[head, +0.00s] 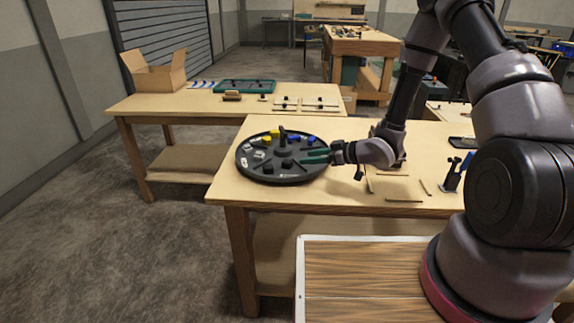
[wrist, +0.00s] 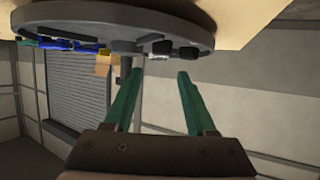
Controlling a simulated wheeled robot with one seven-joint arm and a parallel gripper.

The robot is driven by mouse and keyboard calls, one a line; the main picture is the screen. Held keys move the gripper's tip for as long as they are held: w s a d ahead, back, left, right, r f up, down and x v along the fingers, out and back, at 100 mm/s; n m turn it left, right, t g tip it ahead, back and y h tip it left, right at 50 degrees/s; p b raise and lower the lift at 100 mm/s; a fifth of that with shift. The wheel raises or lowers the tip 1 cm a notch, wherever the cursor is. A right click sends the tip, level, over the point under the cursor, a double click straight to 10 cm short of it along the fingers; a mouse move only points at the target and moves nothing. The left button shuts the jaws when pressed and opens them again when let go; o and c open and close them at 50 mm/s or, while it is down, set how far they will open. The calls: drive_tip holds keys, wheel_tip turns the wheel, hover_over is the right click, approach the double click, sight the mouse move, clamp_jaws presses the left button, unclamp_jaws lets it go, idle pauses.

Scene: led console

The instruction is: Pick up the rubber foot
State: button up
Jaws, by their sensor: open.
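A round dark grey tray (head: 245,172) with divided compartments and a central post (head: 283,135) stands on the near table. Small dark pieces lie in its front compartments, one at front left (head: 267,168) and one nearer the middle (head: 287,163); I cannot tell which is the rubber foot. My gripper (head: 304,157), with green fingers, is open and empty over the tray's right side.
Yellow pieces (head: 275,133) and blue pieces (head: 296,138) sit at the tray's back. Wooden strips (head: 404,200) and a dark blue upright holder (head: 452,176) lie to the right. A second table behind holds an open cardboard box (head: 160,77) and a teal tray (head: 245,86).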

sight(289, 161)
drive_tip(key=x, duration=0.7)
drive_tip(key=shift+s+a+f, duration=0.15)
drive_tip(key=shift+f, duration=0.2)
drive_tip(key=shift+w+a+f, duration=0.2)
drive_tip(key=shift+w+a, duration=0.05)
drive_tip(key=shift+a, duration=0.1)
clamp_jaws()
drive_tip(key=shift+r, duration=0.1)
